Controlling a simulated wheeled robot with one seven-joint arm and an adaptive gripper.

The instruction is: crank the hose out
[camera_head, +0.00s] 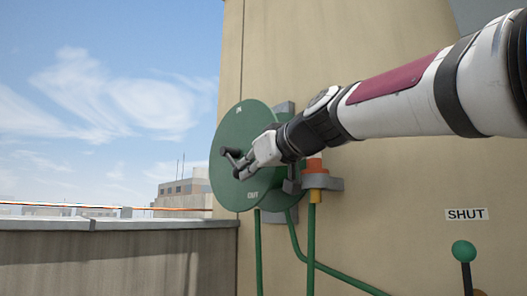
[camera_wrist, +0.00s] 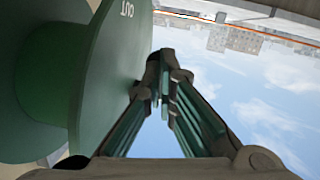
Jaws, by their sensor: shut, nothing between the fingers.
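The green hose reel (camera_head: 240,122) is mounted on the beige wall, its round face marked IN at the top and OUT at the bottom. In the wrist view the reel's disc (camera_wrist: 112,75) and drum fill the left side. My gripper (camera_head: 236,163) is in front of the reel's face in the head view. In the wrist view my gripper (camera_wrist: 163,84) has its fingertips together, beside the disc's edge with sky behind. I see nothing between them. I cannot make out the crank handle apart from my dark fingers. Green hose (camera_head: 292,235) hangs below the reel.
An orange-topped fitting (camera_head: 315,178) on a grey bracket sits right of the reel, with green hose below. A SHUT sign (camera_head: 466,214) and a green-knobbed lever (camera_head: 464,252) are at lower right. A parapet (camera_head: 120,225) runs along the left; open air lies above it.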

